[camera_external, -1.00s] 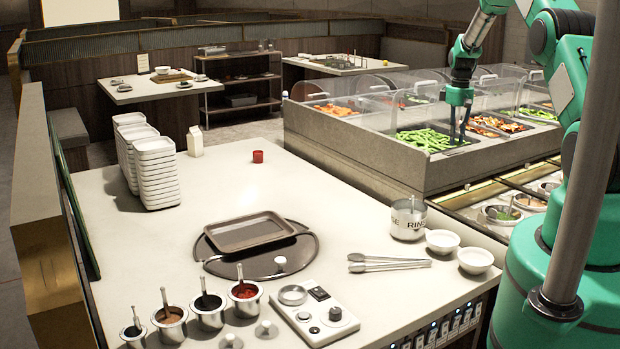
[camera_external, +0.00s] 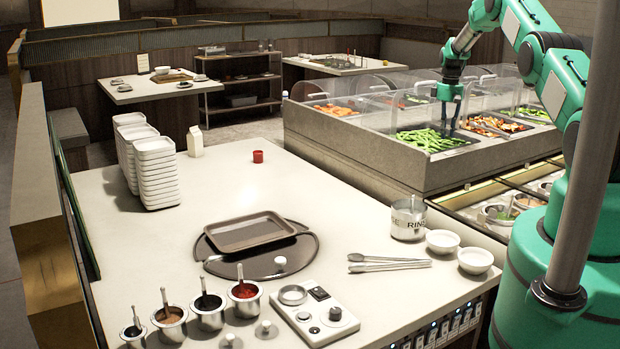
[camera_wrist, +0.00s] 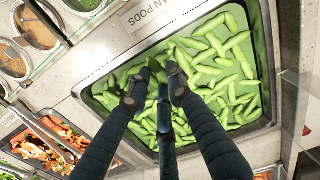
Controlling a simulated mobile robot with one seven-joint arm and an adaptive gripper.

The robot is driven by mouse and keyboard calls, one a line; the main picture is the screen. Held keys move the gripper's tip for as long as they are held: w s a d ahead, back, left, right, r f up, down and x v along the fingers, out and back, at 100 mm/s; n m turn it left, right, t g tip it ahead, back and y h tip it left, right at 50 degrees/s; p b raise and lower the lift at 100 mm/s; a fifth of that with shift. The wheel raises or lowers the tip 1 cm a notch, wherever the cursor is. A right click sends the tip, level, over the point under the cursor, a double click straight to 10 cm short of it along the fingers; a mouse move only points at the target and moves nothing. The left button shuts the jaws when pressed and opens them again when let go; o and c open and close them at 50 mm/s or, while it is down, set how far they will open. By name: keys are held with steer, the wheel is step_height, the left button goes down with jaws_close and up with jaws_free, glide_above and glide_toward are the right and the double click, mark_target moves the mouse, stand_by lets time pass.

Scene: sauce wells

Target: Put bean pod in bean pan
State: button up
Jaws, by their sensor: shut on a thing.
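The bean pan (camera_wrist: 262,122) is a metal pan full of green bean pods (camera_wrist: 215,70), with a label reading "...AN PODS" on the counter beside it. In the external view the pan of green pods (camera_external: 428,140) sits at the front of the glass-covered food bar. My gripper (camera_wrist: 158,86) points down over the pods inside the pan's outline. Its dark fingers are close together, shut on a bean pod that they largely hide. In the external view my gripper (camera_external: 446,128) is over the right part of this pan, its tips low by the pods.
Pans of orange-red food (camera_wrist: 55,140) and round sauce wells (camera_wrist: 38,28) flank the bean pan. Clear glass guards (camera_external: 350,122) stand along the bar.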

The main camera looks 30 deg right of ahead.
steer(key=shift+w+d+f, duration=0.1)
steer(key=shift+w+d, duration=0.35)
steer(key=shift+w, duration=0.35)
steer(key=shift+f, duration=0.1)
steer(key=shift+f+p, duration=0.65)
steer(key=shift+f, duration=1)
steer(key=shift+f, duration=0.1)
steer(key=shift+o, duration=2.1)
step_height(320, 180, up, 12)
steer(key=b, duration=0.2)
